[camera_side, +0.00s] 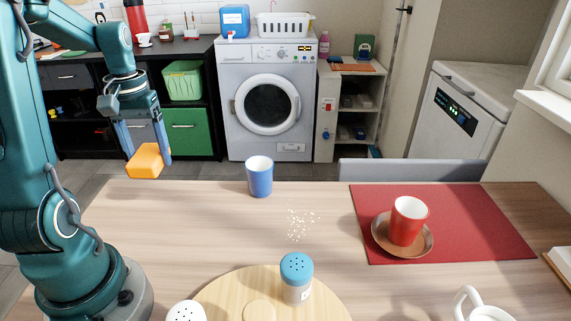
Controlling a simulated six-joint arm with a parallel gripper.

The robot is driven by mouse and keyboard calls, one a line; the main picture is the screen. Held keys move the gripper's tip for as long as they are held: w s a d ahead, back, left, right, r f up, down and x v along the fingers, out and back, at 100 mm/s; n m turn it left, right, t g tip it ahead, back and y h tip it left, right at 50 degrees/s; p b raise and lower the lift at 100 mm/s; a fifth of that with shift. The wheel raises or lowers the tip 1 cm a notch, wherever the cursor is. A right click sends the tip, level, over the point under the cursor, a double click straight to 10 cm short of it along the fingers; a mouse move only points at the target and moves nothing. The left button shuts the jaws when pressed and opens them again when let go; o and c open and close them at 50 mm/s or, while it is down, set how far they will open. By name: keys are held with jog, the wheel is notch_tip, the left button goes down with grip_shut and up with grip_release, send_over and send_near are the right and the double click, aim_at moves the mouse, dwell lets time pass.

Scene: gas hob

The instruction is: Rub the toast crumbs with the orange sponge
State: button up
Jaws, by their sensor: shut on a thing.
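The orange sponge (144,162) is held between the fingers of my gripper (146,158) at the left. My gripper is shut on it, in the air near the far left corner of the table. The toast crumbs (301,224) lie as a loose pale patch on the wooden table (160,222), near its middle. The sponge is apart from the crumbs, to their left.
A blue cup (260,178) stands just behind the crumbs. A red cup (408,220) sits on a saucer (381,240) on a red mat (480,220). The table left of the crumbs is clear.

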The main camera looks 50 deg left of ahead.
jog(key=shift+w+a+r, duration=0.1)
jog(key=shift+w+r, duration=0.15)
jog(key=shift+w, duration=0.25)
jog(key=shift+w+a+r, duration=0.1)
jog(key=shift+w+r, duration=0.15)
jog(key=shift+w, duration=0.25)
jog(key=w+d, duration=0.2)
jog(key=w, duration=0.3)
jog(key=m, duration=0.9)
send_over(306, 242)
notch_tip(306, 242, down, 3)
jog(key=shift+w+f, duration=0.1)
jog(key=shift+f, duration=3.05)
jog(key=shift+w+a+f, duration=0.45)
jog(key=shift+a+f, duration=0.05)
jog(key=shift+f, duration=0.3)
jog(key=shift+c, duration=0.5)
jog(key=shift+w+a+f, duration=0.15)
jog(key=shift+w+a, duration=3.4)
jog(key=shift+s+d, duration=4.05)
jog(key=shift+s, duration=0.05)
notch_tip(306, 242, up, 3)
jog(key=shift+w+f, duration=0.15)
jog(key=shift+f, duration=0.05)
jog(key=shift+r, duration=2.8)
